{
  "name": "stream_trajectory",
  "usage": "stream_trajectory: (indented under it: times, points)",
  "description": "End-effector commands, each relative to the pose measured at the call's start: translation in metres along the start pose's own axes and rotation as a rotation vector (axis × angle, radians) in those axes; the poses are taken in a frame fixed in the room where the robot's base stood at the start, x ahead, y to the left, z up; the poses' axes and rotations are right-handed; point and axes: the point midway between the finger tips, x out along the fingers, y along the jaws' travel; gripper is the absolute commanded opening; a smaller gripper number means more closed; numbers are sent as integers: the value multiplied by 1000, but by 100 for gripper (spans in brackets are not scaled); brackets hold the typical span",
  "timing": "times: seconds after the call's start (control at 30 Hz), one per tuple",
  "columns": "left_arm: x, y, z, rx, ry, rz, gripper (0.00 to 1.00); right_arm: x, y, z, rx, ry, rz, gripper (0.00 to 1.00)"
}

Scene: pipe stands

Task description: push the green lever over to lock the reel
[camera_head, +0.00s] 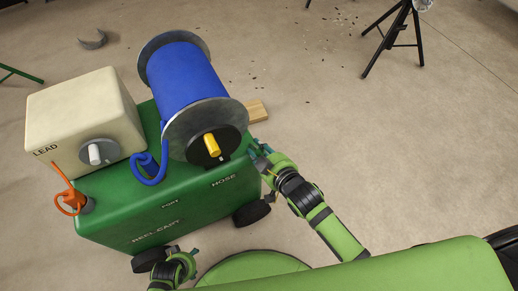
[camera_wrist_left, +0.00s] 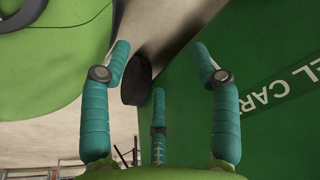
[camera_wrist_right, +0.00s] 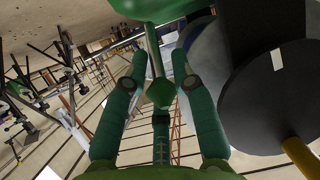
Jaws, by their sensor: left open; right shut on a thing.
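The reel (camera_head: 185,75) holds blue hose between two grey flanges on top of the green reel cart (camera_head: 150,218). A yellow handle (camera_head: 212,145) sticks out from its black hub, which also shows in the right wrist view (camera_wrist_right: 255,110). The green lever (camera_wrist_right: 160,94), a thin rod with a knob, lies between the fingers of my right gripper (camera_wrist_right: 155,75). That gripper is shut on it, beside the reel's near flange; in the head view the fingers mostly hide the lever. My left gripper (camera_wrist_left: 160,70) is open and empty, low by the cart's front wall.
A cream box (camera_head: 85,115) marked LEAD with a grey knob stands on the cart's left. An orange hose (camera_head: 70,198) and a blue hose end (camera_head: 150,170) are at the cart top. A black tripod (camera_head: 395,40) stands far right.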

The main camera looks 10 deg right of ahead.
Motion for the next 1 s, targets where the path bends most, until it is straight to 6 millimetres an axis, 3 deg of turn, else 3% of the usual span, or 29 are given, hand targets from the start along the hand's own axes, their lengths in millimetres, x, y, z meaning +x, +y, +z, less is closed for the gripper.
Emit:
stream_trajectory:
  times: [1.0]
  points:
    - [10,-11,-3,27,131,-13,62,2,0,-7,8,-111,-22,0]
